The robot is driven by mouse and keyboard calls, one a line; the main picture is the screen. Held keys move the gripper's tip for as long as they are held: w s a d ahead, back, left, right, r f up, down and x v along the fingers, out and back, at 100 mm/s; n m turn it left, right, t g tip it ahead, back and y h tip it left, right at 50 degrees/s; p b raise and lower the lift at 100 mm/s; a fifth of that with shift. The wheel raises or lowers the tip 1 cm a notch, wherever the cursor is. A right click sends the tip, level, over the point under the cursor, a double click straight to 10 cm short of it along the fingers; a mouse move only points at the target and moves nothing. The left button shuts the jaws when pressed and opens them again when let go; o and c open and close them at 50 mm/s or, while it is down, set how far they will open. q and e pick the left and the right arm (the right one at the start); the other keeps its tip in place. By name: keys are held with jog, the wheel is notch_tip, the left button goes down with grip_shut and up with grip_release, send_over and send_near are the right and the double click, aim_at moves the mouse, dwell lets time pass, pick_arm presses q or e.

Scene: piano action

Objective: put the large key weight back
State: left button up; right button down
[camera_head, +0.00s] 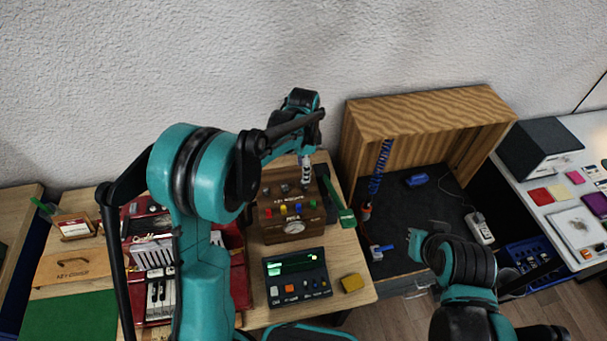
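A brown wooden block-shaped stand (293,232) with a round dial on its front and several coloured knobs stands on the wooden bench. Small grey weights (284,188) sit on its top; which one is the large key weight is too small to tell. My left gripper (306,178) points down at the back right of the stand's top, close to these weights. Its fingers are small and partly blended with the stand, so whether they hold a weight cannot be told.
A dark panel with a lit screen (296,278) and a yellow block (352,283) lie in front of the stand. A red case with piano keys (160,300) is to the left, partly behind my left arm. An open wooden cabinet (372,115) stands to the right.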

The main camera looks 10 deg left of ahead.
pick_arm(q)
jog(key=s+a+r+n+t, duration=0.3)
jog(key=s+r+n, duration=0.3)
jog(key=s+r, duration=0.6)
jog(key=s+a+n+t, duration=0.3)
jog(key=s+n, duration=0.4)
jog(key=s, duration=0.3)
jog(key=shift+s+t+p, duration=0.25)
jog(key=shift+t+p, duration=0.2)
jog(key=shift+t, duration=0.15)
notch_tip(320, 180, down, 10)
jog(key=b, duration=1)
